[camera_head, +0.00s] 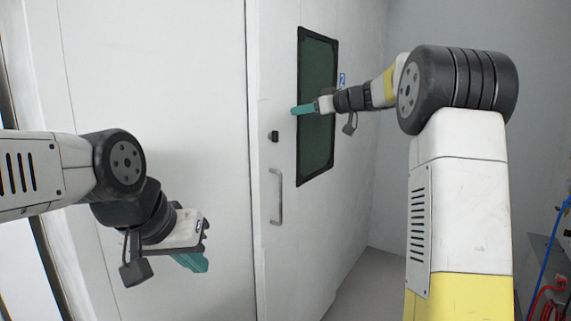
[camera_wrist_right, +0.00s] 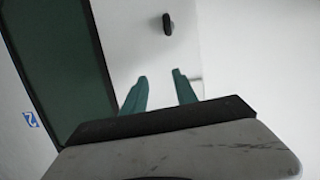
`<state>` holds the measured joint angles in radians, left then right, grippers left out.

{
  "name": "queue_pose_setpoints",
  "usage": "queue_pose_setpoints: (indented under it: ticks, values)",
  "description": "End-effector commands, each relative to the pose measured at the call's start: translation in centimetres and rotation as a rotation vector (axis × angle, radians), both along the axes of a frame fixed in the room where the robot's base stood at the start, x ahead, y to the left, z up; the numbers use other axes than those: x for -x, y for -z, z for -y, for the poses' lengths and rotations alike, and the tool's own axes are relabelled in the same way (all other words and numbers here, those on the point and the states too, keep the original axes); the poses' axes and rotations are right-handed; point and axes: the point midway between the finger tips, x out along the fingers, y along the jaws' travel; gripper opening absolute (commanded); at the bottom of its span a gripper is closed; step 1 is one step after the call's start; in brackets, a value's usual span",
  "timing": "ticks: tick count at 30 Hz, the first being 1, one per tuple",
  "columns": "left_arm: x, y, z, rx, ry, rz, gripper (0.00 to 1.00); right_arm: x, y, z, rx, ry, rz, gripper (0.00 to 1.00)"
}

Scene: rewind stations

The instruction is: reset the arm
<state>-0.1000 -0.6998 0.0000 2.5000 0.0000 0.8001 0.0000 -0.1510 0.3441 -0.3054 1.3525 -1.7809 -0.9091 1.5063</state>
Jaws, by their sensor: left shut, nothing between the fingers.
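My right arm reaches forward from the right side of the head view, toward the white door (camera_head: 285,290). Its gripper (camera_head: 299,110) has teal fingers pointing left, in front of the left edge of the door's dark window (camera_head: 316,150). In the right wrist view the two fingers of this gripper (camera_wrist_right: 159,88) stand apart with nothing between them. My left arm comes in from the left and bends downward. Its gripper (camera_head: 193,263) points down and right, low in front of the white wall, with its teal fingers shut and empty.
The door has a vertical handle (camera_head: 278,197) and a small black latch (camera_head: 273,136), which also shows in the right wrist view (camera_wrist_right: 167,24). Red and blue cables (camera_head: 545,295) hang at the far right. Bare grey floor (camera_head: 368,285) lies beside the door.

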Motion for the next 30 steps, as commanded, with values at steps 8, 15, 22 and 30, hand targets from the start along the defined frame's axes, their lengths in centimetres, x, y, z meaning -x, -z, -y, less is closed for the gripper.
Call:
queue_pose_setpoints:
  ticks: [8,15,22,30]
  values:
    - [0.0,0.0,0.0,0.0,0.0,0.0,0.0,7.2,-7.2,11.1,-0.164,0.575,0.154,0.35]
    - [0.0,0.0,0.0,0.0,0.0,0.0,0.0,20.1,3.5,15.0,-0.061,0.857,-0.202,0.35]
    - [0.0,0.0,0.0,0.0,0.0,0.0,0.0,32.8,14.7,11.5,0.081,0.797,-0.571,0.35]
    - [0.0,0.0,0.0,0.0,0.0,0.0,0.0,42.2,21.3,7.2,0.17,0.639,-0.804,0.35]
